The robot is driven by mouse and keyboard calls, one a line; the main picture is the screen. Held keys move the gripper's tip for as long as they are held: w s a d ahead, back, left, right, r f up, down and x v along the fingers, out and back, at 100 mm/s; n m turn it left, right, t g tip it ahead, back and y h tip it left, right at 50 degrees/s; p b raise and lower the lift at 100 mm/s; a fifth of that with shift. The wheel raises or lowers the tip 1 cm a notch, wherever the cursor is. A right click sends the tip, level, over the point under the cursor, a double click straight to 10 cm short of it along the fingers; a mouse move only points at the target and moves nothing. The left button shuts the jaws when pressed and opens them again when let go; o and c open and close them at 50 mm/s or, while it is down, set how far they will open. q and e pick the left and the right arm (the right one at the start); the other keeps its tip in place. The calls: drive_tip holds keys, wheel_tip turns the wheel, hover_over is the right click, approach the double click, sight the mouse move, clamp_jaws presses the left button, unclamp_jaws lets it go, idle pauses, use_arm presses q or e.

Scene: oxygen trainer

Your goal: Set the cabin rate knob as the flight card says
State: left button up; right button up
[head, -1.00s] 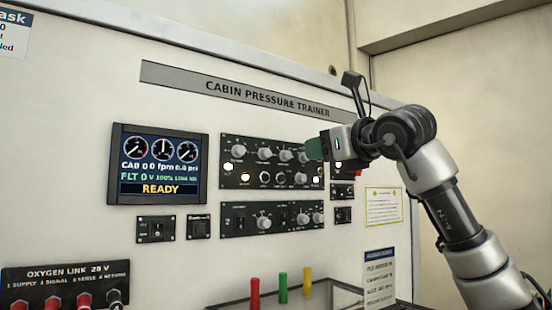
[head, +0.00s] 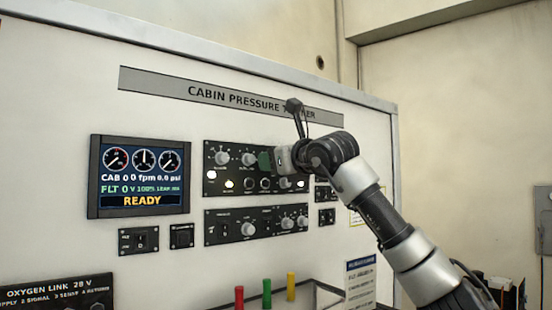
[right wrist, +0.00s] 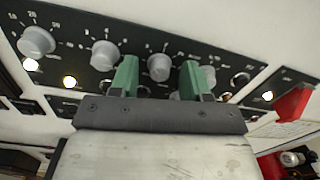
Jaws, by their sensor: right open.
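The upper control panel (head: 213,188) carries a row of grey knobs, with one knob (head: 222,157) at its left end and another (head: 249,159) beside it. Their labels are too small to tell which is the cabin rate knob. My right gripper (head: 266,160) is open in front of this row, hiding part of it. In the right wrist view its green fingers (right wrist: 160,77) stand either side of the third knob from the left (right wrist: 159,67); I cannot tell whether they touch it. A blue-headed card (head: 361,284), possibly the flight card, stands low right, its text unreadable. My left gripper is not in view.
The display (head: 140,176) reads READY. A lower panel (head: 256,221) with knobs and switches sits beneath the upper one. Red, green and yellow pegs (head: 266,292) stand below. A red part (right wrist: 293,104) juts out at the right in the right wrist view.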

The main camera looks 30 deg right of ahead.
drive_tip(key=shift+c, duration=0.5)
clamp_jaws()
drive_tip(key=shift+n+p, duration=1.2)
drive_tip(key=shift+n, duration=3.3)
drive_tip(key=shift+f, duration=0.1)
drive_tip(key=shift+o, duration=0.5)
unclamp_jaws()
